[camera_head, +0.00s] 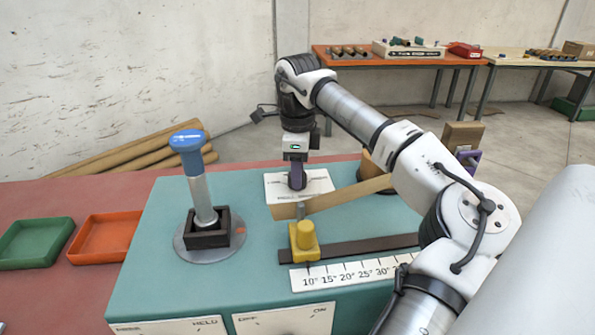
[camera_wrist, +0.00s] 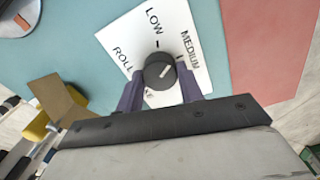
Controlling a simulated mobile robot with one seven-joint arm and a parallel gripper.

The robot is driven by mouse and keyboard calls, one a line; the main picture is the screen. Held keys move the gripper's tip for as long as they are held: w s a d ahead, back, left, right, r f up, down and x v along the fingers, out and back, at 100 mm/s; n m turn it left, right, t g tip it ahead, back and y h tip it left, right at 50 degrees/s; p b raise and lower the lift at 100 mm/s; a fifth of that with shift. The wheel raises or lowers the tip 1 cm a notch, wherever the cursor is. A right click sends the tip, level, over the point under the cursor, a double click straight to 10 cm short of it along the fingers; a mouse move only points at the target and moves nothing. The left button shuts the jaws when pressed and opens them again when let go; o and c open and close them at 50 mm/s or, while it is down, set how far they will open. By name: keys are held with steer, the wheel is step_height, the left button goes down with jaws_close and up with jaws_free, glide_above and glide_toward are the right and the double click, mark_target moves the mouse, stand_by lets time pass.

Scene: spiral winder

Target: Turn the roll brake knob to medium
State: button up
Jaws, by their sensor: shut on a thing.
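The roll brake knob (camera_wrist: 158,72) is round and black with a short white pointer line. It sits on a white label plate (camera_wrist: 125,40), which also shows on the teal machine top in the head view (camera_head: 318,183). The plate reads LOW and MEDIUM, with ROLL partly visible. The pointer slants up and right, roughly toward the tick beside MEDIUM; exact alignment is hard to tell. My gripper (camera_wrist: 160,84) has its purple fingers on either side of the knob and is shut on it. In the head view my gripper (camera_head: 297,184) points straight down and hides the knob.
A blue-topped post (camera_head: 199,185) stands left of the plate. A yellow block (camera_head: 304,242) and a brown strip (camera_head: 345,196) lie close in front. An angle scale (camera_head: 345,274) is near the front edge. Green (camera_head: 36,243) and orange (camera_head: 104,237) trays sit at left.

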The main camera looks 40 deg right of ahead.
steer(key=m+b, duration=0.1)
steer(key=m, duration=0.5)
steer(key=shift+m, duration=0.3)
stand_by(0.4)
steer(key=o, duration=1)
step_height(320, 180, up, 14)
steer(key=p, duration=1.1)
steer(key=shift+f, duration=0.1)
